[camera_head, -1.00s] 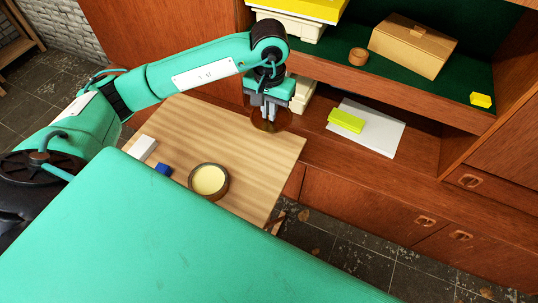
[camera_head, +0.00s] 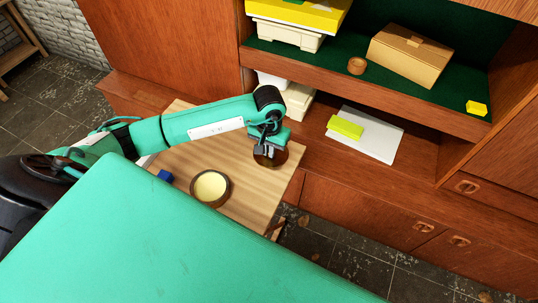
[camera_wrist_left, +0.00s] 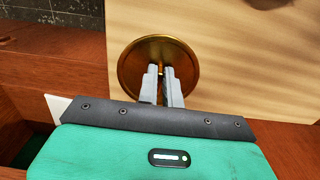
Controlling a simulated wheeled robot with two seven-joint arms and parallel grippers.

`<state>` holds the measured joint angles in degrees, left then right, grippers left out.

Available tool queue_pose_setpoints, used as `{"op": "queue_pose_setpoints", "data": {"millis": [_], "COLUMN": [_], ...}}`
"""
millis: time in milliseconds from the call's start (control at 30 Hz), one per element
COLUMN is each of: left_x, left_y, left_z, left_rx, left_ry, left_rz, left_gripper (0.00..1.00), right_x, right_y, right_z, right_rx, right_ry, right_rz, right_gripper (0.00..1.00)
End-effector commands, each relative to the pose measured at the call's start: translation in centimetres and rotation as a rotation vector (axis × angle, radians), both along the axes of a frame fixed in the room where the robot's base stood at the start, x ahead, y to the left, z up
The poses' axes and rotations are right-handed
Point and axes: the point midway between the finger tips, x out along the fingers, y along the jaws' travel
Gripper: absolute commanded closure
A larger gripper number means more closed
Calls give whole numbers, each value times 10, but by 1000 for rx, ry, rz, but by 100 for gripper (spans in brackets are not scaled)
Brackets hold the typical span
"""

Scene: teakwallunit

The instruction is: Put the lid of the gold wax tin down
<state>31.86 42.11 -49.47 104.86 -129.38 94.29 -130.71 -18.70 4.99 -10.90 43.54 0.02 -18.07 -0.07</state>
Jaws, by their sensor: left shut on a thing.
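The lid of the gold wax tin is a round, dark gold disc (camera_head: 277,158) at the far right part of the light wood board in the head view. My left gripper (camera_head: 267,151) is shut on it. The lid (camera_wrist_left: 143,70) also shows in the left wrist view, with both fingers of the gripper (camera_wrist_left: 164,74) closed at its middle. I cannot tell whether the lid touches the board. The open tin (camera_head: 210,187), with pale yellow wax inside, stands on the board (camera_head: 246,196) to the left of the lid. My right gripper is not in view.
A blue block (camera_head: 165,176) lies on the board left of the tin. A wooden wall unit stands behind, with a grey sheet and a lime block (camera_head: 345,127) on its lower shelf.

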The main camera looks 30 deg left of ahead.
Motion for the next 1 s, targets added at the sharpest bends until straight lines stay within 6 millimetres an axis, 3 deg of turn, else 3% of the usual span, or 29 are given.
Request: {"op": "queue_pose_setpoints", "data": {"millis": [267, 667, 700, 800, 1000], "left_x": [-1, 0, 0, 0, 0], "left_y": [0, 0, 0, 0, 0], "left_z": [-37, -42, -41, -41, -41], "left_rx": [0, 0, 0, 0, 0], "left_ry": [3, 0, 0, 0, 0], "left_rz": [0, -1, -1, -1, -1], "left_gripper": [100, 100, 87, 71, 71], "right_x": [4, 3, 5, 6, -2], "right_y": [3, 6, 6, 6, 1], "right_z": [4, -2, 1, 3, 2], "right_rx": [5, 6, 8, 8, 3], "right_ry": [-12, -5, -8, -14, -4], "right_rz": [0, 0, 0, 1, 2], "right_gripper": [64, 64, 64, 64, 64]}}
